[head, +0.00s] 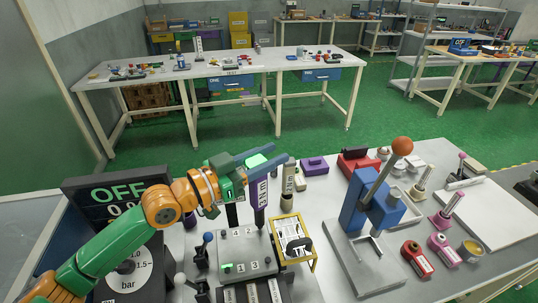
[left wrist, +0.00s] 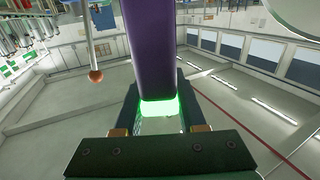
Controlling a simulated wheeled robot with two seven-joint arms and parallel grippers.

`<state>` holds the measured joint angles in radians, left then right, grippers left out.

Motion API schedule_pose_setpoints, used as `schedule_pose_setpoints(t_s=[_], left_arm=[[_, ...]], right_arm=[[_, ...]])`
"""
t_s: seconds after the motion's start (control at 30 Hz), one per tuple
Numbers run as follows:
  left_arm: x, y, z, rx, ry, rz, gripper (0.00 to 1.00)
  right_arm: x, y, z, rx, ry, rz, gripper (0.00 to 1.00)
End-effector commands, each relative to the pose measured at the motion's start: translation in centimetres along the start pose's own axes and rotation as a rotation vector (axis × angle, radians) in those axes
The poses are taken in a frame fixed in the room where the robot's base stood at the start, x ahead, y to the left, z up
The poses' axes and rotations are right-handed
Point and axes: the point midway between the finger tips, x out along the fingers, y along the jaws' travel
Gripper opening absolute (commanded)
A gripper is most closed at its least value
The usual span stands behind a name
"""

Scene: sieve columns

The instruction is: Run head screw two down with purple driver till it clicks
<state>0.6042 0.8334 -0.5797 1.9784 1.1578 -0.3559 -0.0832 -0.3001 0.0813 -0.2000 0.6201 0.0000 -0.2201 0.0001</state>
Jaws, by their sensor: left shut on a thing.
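My left gripper (head: 262,160) is shut on the purple driver (head: 262,205), which hangs upright below the fingers. A green light glows at the driver's upper end. In the left wrist view the purple driver (left wrist: 152,50) runs between the fingers, with a lit green band (left wrist: 159,107) at its end. Below it is a grey block (head: 252,246) with numbered places, "1" and "3" near the front and "2" and "4" farther back. The driver's lower end is near the back of this block; I cannot tell whether it touches a screw. My right gripper is not in view.
A dark display reading "OFF" (head: 118,194) stands left. A yellow-framed rack (head: 301,262) is right of the block. A beige-grey driver-like tool (head: 288,180) stands close to the purple driver. A blue lever press (head: 372,205) with an orange knob is farther right.

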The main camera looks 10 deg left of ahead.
Motion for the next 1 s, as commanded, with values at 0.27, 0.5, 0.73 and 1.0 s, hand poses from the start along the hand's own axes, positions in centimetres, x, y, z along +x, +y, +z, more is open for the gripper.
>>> schedule_pose_setpoints(t_s=[0.27, 0.5, 0.73, 1.0], left_arm=[[0.0, 0.0, 0.5, 0.001, 0.001, 0.0, 0.0], [0.0, 0.0, 0.8, 0.001, 0.001, 0.0, 0.0], [0.0, 0.0, 1.1, 0.001, 0.001, 0.0, 0.0], [0.0, 0.0, 1.6, 0.001, 0.001, 0.0, 0.0]], right_arm=[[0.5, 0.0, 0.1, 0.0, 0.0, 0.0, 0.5], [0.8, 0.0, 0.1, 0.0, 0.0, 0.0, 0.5], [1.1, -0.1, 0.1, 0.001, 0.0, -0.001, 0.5], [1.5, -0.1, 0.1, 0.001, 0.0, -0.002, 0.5]])
